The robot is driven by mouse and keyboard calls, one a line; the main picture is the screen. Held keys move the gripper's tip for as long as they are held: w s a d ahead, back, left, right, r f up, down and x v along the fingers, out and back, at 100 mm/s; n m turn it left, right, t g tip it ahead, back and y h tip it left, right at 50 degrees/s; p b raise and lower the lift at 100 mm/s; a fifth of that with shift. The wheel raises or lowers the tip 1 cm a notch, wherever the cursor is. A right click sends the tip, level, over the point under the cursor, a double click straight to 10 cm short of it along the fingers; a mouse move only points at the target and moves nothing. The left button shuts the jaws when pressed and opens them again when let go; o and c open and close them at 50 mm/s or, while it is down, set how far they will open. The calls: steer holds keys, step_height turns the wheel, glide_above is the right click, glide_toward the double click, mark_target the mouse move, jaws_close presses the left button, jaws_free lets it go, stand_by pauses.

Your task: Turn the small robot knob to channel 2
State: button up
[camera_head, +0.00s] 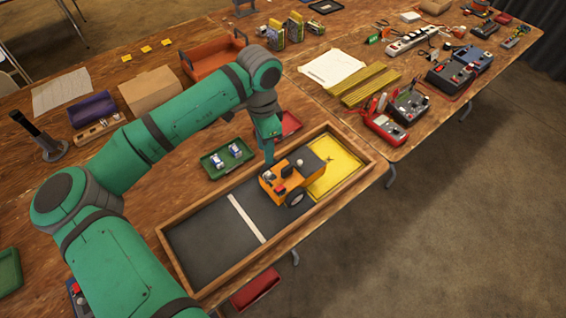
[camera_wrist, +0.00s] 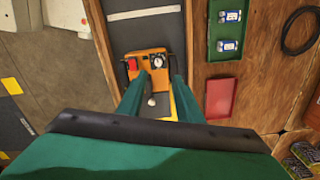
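The small robot (camera_head: 273,183) is orange with dark wheels and stands in the wooden-framed pit, partly over the yellow area. In the wrist view its orange top (camera_wrist: 148,54) carries a red button (camera_wrist: 132,64), a round dark-and-white knob (camera_wrist: 157,62) and a small white ball-like part (camera_wrist: 151,101). The knob's channel marks are too small to read. My gripper (camera_wrist: 158,78) is open, with its two green fingers apart and the knob showing just past the tips. In the head view my gripper (camera_head: 267,150) points down at the small robot's far side; contact cannot be told.
The pit's wooden rim (camera_head: 214,283) surrounds a dark floor with a white line (camera_head: 246,218) and a yellow area (camera_head: 343,160). A green tray (camera_head: 214,172) with batteries and a red tray (camera_head: 290,122) lie behind the pit. Tools and meters crowd the right table.

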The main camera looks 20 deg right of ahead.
mark_target(267, 172)
step_height(267, 172, down, 10)
steer(key=shift+f, duration=0.25)
stand_by(0.4)
